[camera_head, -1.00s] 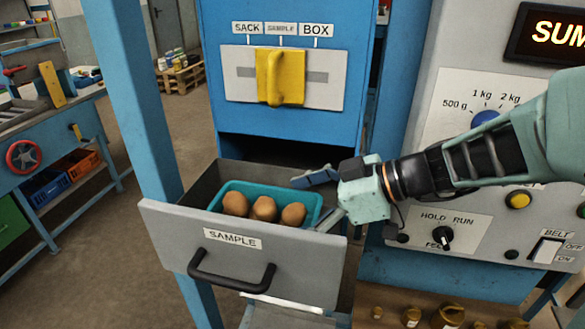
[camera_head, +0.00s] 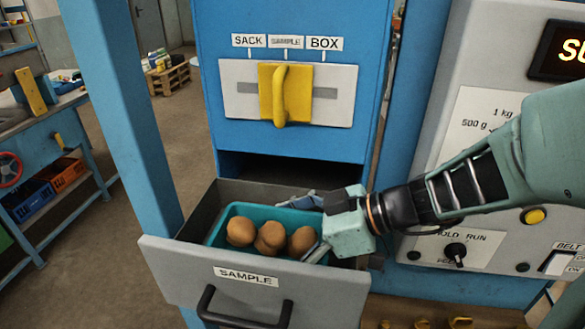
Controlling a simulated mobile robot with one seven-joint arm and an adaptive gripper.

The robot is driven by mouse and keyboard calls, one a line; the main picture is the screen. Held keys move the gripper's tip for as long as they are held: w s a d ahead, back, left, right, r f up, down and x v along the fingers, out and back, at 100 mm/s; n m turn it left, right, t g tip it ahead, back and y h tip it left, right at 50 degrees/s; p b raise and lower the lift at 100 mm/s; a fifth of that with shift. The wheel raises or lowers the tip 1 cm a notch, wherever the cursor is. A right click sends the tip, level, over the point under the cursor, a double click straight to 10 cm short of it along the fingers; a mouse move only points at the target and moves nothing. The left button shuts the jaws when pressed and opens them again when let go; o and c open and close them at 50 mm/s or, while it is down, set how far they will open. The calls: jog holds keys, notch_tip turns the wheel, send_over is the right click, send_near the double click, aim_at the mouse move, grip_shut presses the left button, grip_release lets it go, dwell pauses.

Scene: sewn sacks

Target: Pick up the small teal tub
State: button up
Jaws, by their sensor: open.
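The small teal tub (camera_head: 221,230) sits inside the open grey drawer (camera_head: 180,268) labelled SAMPLE. Several brown, rounded potato-like items (camera_head: 270,238) lie in the tub. My gripper (camera_head: 312,225) comes in from the right, low over the tub's right end. Its fingers are apart, one toward the back and one toward the drawer front. The tub's right rim lies between or just under them; I cannot tell whether they touch it. The tub's lower walls are hidden by the drawer front.
Above the drawer is a blue housing with a yellow lever (camera_head: 280,94) on a SACK, SAMPLE, BOX plate. A blue post (camera_head: 133,110) stands at the left. A grey control panel (camera_head: 475,60) is at the right, behind my arm. A black handle (camera_head: 244,308) sticks out from the drawer.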

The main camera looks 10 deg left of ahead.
jog(key=shift+c, duration=0.4)
jog(key=c, duration=1.6)
jog(key=shift+c, duration=0.2)
